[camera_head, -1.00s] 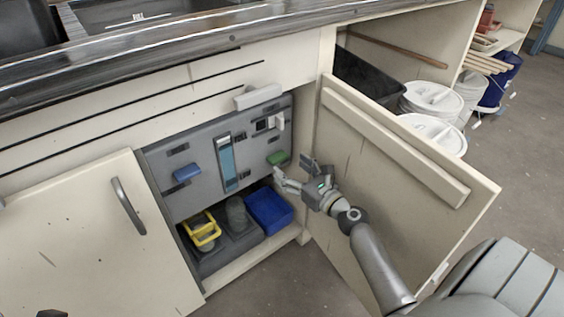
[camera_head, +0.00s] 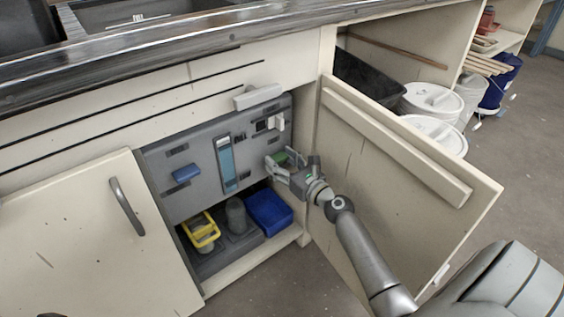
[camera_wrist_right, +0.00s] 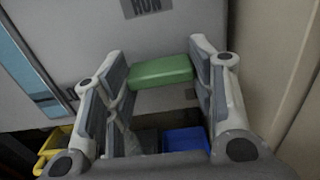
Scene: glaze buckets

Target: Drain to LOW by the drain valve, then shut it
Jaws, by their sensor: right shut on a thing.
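A grey panel (camera_head: 207,200) sits inside the open cabinet. A tall level gauge (camera_head: 226,160) with a blue column is in its middle; its marks are too small to read. A blue handle (camera_head: 187,172) is on the left of the panel, and a white lever (camera_head: 277,122) is at upper right. My right gripper (camera_head: 275,160) is at the green handle on the panel's right side. In the right wrist view, its fingers are shut on the green handle (camera_wrist_right: 162,70), one on each side. Which handle is the drain valve, I cannot tell. My left gripper is not in view.
The open cabinet door (camera_head: 400,165) stands right of my right arm. Below the panel are a yellow basket (camera_head: 201,231), a grey cylinder (camera_head: 236,214) and a blue bin (camera_head: 269,211). White buckets (camera_head: 432,99) stand behind the door.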

